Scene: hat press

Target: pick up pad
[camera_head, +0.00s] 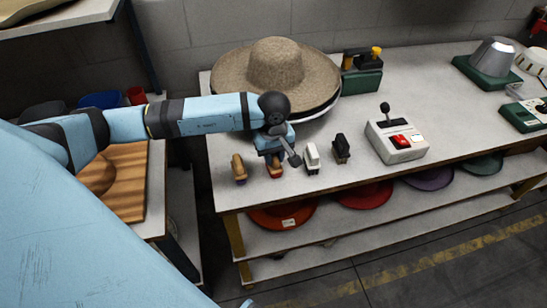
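Small upright pads with handles stand in a row near the front edge of the table: a tan one (239,169), a reddish-brown one (275,170), a white one (312,158) and a black one (341,149). My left gripper (283,158) points down directly over the reddish-brown pad and hides its upper part. A dark finger slants down between that pad and the white one. I cannot tell whether the fingers touch the pad or how far apart they are. My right gripper is not in view.
A wide straw hat (276,77) sits behind my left gripper on the table (440,90). A control box with a lever and red switch (397,140) stands right of the pads. Coloured hats, including an orange-red one (283,216), lie on the shelf below.

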